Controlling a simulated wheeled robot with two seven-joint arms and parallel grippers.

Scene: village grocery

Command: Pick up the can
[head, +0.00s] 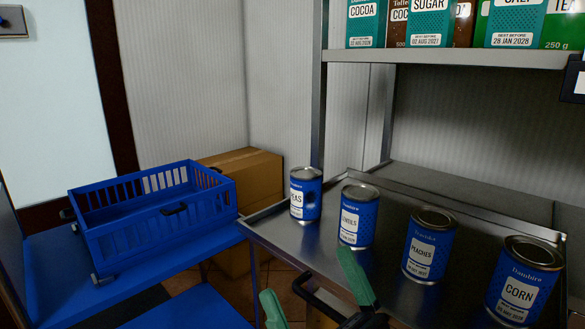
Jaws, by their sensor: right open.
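Several blue cans with white labels stand upright in a slanting row on a metal shelf. The leftmost can (313,201) has a label ending in "AS" and a dark spot on its side. The second can (366,214) has a label too small to read surely. Then come the peaches can (442,246) and the corn can (540,287). My right gripper (314,292) has green fingertips, spread apart with nothing between them. It is low in the view, below the two left cans; its right fingertip appears just below the second can's base. My left gripper is out of view.
A blue crate (165,221) stands on a blue surface (150,268) at left, seemingly empty. A cardboard box (258,180) is behind it. The metal shelf (290,240) has a raised edge. An upper shelf (450,57) holds cartons above the cans.

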